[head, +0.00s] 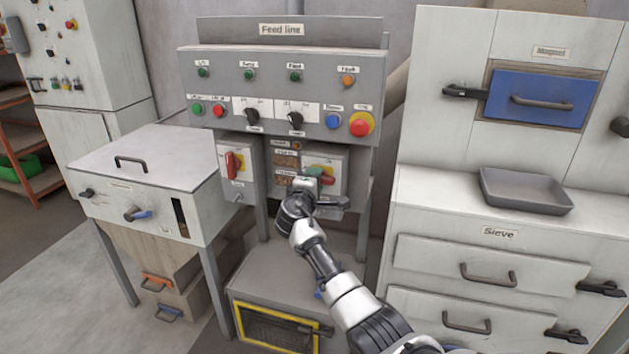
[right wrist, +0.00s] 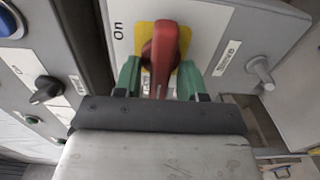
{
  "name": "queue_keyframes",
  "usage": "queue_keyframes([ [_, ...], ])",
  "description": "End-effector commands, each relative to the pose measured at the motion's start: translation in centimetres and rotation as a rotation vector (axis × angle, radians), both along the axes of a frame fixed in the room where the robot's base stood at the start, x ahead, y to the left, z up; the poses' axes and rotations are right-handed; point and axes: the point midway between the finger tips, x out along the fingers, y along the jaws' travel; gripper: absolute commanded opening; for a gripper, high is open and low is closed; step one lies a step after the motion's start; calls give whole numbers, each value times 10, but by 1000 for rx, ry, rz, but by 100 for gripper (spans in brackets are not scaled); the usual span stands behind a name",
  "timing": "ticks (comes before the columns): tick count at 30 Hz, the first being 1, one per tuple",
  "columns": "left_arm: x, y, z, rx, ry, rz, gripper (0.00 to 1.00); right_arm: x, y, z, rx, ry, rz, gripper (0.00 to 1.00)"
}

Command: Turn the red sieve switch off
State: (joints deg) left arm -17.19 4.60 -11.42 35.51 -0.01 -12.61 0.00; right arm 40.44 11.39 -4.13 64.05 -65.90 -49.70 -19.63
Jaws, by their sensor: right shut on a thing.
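The red sieve switch (right wrist: 165,45) is a red rotary handle on a yellow plate, on a grey box (right wrist: 208,18) with a label that seems to read "Sieve". An "On" mark stands beside the plate, turned sideways in the right wrist view. My right gripper (right wrist: 160,80) has its green fingers on both sides of the handle and is shut on it. In the head view the right gripper (head: 318,178) is at the right-hand box under the Feed line panel and hides most of the switch. My left gripper is not in view.
A second red switch (head: 232,165) on a yellow plate sits on the box to the left. Above are the Feed line panel's buttons and a red emergency-style knob (head: 362,124). The Sieve cabinet (head: 480,245) with a grey tray (head: 525,190) stands to the right.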

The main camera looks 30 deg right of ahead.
Motion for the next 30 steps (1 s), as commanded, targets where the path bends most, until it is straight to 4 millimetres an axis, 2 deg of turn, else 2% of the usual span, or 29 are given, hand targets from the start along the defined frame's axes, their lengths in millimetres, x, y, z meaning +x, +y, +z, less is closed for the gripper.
queue_keyframes([
  [7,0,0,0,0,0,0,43,0,0,-3,0,5,0,17],
  [8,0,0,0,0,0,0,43,0,0,-3,0,5,0,44],
  [9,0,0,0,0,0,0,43,0,0,-2,0,4,0,47],
  [20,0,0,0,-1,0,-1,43,-4,5,-1,0,1,1,47],
  [25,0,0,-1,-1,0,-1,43,-20,24,-3,2,1,2,47],
  [30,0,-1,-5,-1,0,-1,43,-42,51,-3,2,1,3,47],
])
